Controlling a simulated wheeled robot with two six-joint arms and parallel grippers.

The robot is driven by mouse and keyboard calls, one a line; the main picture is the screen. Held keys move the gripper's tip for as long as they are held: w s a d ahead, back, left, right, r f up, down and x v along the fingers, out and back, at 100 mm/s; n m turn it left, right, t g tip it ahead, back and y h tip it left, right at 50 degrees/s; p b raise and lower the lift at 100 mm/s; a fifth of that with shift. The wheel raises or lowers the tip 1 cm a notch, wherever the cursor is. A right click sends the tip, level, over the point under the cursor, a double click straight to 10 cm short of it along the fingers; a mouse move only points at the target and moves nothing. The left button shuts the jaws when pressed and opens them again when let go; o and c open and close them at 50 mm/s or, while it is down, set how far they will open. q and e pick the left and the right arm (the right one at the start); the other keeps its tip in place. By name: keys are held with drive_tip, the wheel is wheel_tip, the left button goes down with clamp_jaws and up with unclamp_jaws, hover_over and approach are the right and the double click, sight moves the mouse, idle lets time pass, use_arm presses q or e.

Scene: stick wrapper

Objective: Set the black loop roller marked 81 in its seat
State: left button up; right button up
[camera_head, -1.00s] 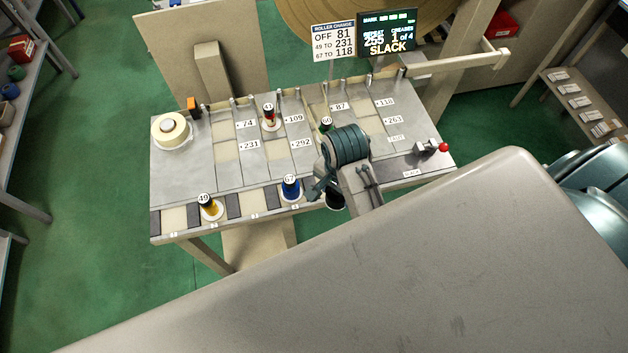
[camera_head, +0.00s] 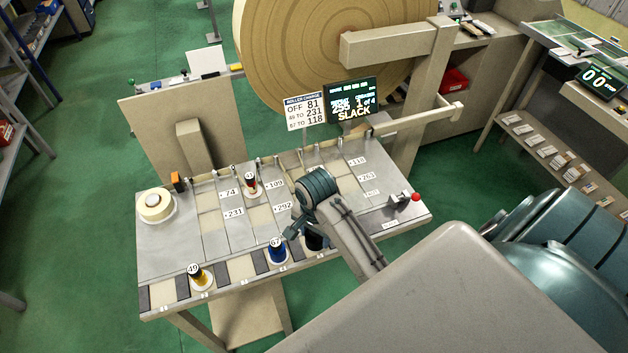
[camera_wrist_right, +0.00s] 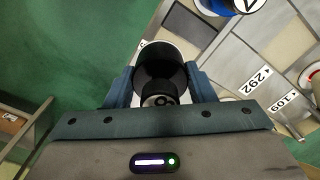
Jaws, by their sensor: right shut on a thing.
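My right gripper (camera_head: 303,231) is shut on the black roller (camera_head: 314,242) at the front edge of the bench, just right of the blue roller marked 67 (camera_head: 277,252). In the right wrist view the black roller (camera_wrist_right: 160,68) sits between the two fingers of the right gripper (camera_wrist_right: 160,88), with a white rim at its far end. Its top label is partly cut off, so I cannot read the full number. I cannot tell whether its base touches the bench. My left gripper is not in view.
A yellow roller marked 49 (camera_head: 200,276) stands at the front left, and a red-and-white roller (camera_head: 250,185) stands farther back. A tape roll (camera_head: 155,205) is at the left. Numbered plates cover the bench (camera_head: 180,240). A red-knobbed lever (camera_head: 414,197) is at the right.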

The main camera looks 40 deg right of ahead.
sight(314, 235)
drive_tip(key=shift+w+d, duration=0.3)
drive_tip(key=shift+w, duration=0.35)
drive_tip(key=f+p, duration=0.2)
drive_tip(key=f, duration=0.1)
drive_tip(key=shift+w+d, duration=0.1)
drive_tip(key=shift+w, duration=0.1)
drive_tip(key=shift+f, duration=0.35)
drive_tip(key=shift+f, duration=0.15)
drive_tip(key=o, duration=1)
drive_tip(key=shift+o, duration=0.2)
